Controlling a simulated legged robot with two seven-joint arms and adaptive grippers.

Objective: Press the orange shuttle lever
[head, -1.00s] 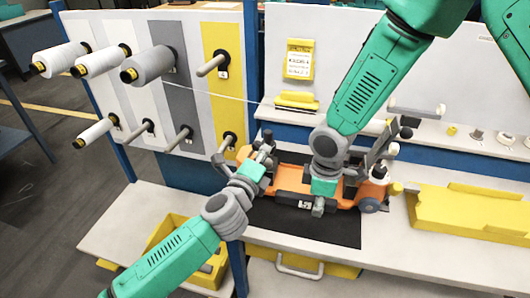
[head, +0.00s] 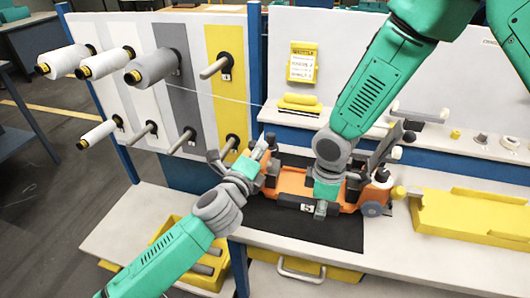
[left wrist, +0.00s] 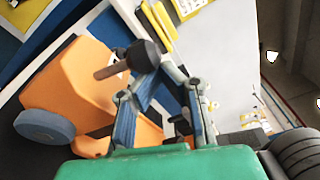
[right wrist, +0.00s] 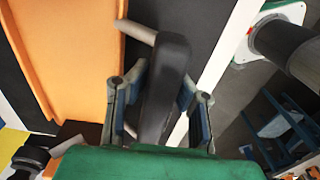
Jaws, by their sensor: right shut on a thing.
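The orange shuttle (head: 347,192) sits on the black mat of the bench; it fills the left part of the left wrist view (left wrist: 78,80). A lever with a brown shaft and dark round knob (left wrist: 142,55) rises from it, by my left fingertips. My left gripper (head: 262,150) is at the shuttle's left end; its fingers are apart in the left wrist view (left wrist: 165,92). I cannot tell whether they touch the knob. My right gripper (head: 322,208) is at the shuttle's front; in the right wrist view its fingers (right wrist: 155,95) are shut on a black handle (right wrist: 166,75).
A peg panel (head: 180,60) with white and grey spools (head: 152,66) stands behind on the left, its thread running right. A yellow tray (head: 470,212) is on the bench at right. A yellow bin (head: 160,252) lies at lower left. The mat's front (head: 300,232) is clear.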

